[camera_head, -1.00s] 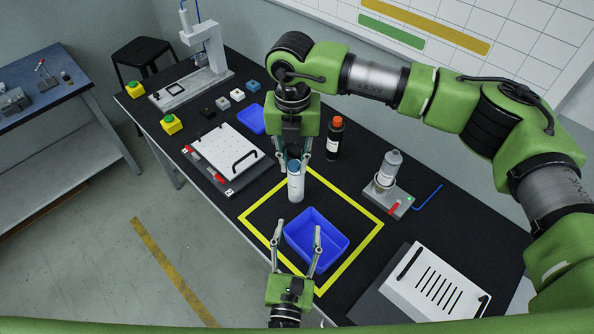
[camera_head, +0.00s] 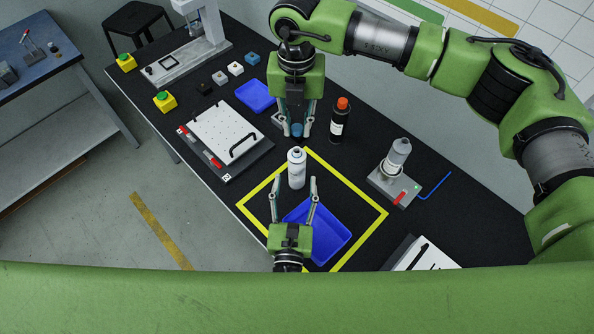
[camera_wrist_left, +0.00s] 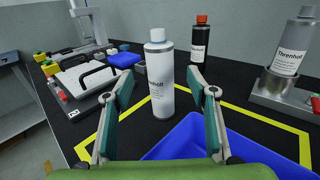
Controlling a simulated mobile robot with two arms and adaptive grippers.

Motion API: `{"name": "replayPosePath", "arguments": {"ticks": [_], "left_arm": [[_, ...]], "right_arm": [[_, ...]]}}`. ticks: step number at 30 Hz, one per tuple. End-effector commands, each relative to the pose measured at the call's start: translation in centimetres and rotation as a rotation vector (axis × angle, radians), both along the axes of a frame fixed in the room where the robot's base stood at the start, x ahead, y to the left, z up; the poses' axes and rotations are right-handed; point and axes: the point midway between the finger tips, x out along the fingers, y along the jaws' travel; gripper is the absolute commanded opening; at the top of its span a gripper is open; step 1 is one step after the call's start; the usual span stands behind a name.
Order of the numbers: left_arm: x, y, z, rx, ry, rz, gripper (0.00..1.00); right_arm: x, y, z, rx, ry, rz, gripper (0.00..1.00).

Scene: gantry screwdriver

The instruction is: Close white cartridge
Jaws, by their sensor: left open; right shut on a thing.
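The white cartridge (camera_head: 296,172) stands upright on the black table, inside the yellow outline. The cartridge also shows in the left wrist view (camera_wrist_left: 160,85), standing between the sightlines of my fingers. My left gripper (camera_head: 294,182) is open around or just short of it, and I see no firm contact. My right gripper (camera_head: 297,128) is shut on a blue cap (camera_head: 297,131). In the head view the cap appears beyond and apart from the cartridge top. The right gripper does not show in the wrist view.
A blue tray (camera_head: 335,238) lies close under my left gripper. A black bottle with an orange cap (camera_head: 339,122) stands right of my right gripper. A grey bottle (camera_head: 396,158) sits in a holder with a red lever. A white plate fixture (camera_head: 226,133) is at left.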

Motion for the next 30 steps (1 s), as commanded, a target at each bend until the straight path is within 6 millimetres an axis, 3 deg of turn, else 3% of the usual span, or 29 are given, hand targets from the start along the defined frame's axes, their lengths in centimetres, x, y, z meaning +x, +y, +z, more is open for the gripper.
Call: {"name": "replayPosePath", "arguments": {"ticks": [6,12,26,30], "left_arm": [[4.4,-0.3,0.1,0.001,-0.003,0.001,0.52],[6.9,-0.5,0.0,0.001,-0.001,0.000,0.52],[7.8,-0.5,0.0,0.000,0.001,0.001,0.52],[7.8,-0.5,0.0,0.001,0.001,0.001,0.16]], "right_arm": [[0.0,0.0,0.0,0.000,0.000,0.001,0.14],[0.0,0.0,0.0,0.000,0.000,0.001,0.14],[0.0,0.0,0.0,0.000,0.000,0.001,0.14],[0.0,0.0,0.0,0.000,0.000,0.001,0.14]]}}
